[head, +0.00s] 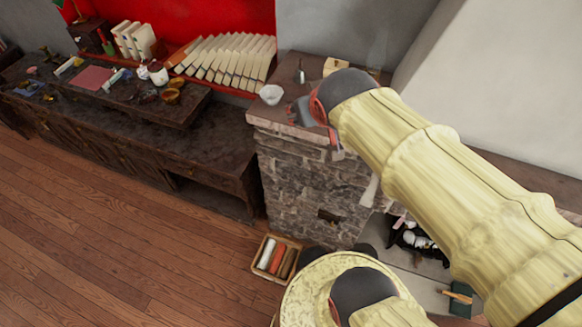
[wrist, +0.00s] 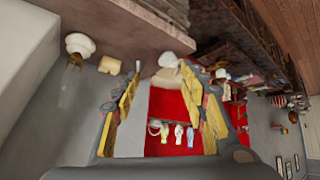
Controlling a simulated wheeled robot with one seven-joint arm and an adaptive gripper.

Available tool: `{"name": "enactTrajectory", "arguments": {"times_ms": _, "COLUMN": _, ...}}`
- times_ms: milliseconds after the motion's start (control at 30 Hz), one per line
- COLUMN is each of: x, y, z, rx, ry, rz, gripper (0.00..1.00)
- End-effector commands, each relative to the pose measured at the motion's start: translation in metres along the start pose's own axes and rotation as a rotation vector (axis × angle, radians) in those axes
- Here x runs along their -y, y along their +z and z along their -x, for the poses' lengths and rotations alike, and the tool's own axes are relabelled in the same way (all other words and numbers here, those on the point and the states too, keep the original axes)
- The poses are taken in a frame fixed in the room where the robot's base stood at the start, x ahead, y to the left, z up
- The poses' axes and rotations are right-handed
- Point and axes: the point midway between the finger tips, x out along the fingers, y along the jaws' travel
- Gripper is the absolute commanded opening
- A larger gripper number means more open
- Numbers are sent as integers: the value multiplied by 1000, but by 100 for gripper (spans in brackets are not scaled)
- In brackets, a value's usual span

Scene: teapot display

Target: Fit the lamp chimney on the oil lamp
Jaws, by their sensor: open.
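The oil lamp shows in the wrist view as a round white body (wrist: 80,44) with a brass part, at the upper left on the stone ledge; that view is upside down. A faint clear streak (wrist: 67,90), probably the glass chimney, extends from the lamp's brass end. I cannot tell whether it is seated. In the head view, my arm hides most of the lamp. My gripper (wrist: 160,82) is open, with nothing between its yellow-padded fingers, and points across the ledge, apart from the lamp. My wrist also partly hides it in the head view.
A white bowl (head: 271,94), a small metal item (head: 300,75) and a pale block (head: 335,65) stand on the stone ledge (head: 318,62). A dark bench (head: 215,135) with several small items is left. A box of rolls (head: 277,258) sits on the open wooden floor.

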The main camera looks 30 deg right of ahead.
Motion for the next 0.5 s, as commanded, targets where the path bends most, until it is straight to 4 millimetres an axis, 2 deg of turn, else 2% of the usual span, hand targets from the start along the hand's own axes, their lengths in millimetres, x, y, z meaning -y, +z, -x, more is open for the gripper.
{"name": "enactTrajectory", "arguments": {"times_ms": 33, "x": 22, "y": 20, "z": 16, "rx": 44, "ry": -48, "rz": 28, "gripper": 43}}
{"name": "enactTrajectory", "arguments": {"times_ms": 100, "x": 45, "y": 50, "z": 34, "rx": 114, "ry": -105, "rz": 60, "gripper": 43}}
{"name": "enactTrajectory", "arguments": {"times_ms": 200, "x": 66, "y": 82, "z": 55, "rx": 190, "ry": -170, "rz": 100, "gripper": 43}}
{"name": "enactTrajectory", "arguments": {"times_ms": 333, "x": 78, "y": 104, "z": 69, "rx": 240, "ry": -212, "rz": 128, "gripper": 43}}
{"name": "enactTrajectory", "arguments": {"times_ms": 500, "x": 79, "y": 108, "z": 71, "rx": 252, "ry": -218, "rz": 134, "gripper": 43}}
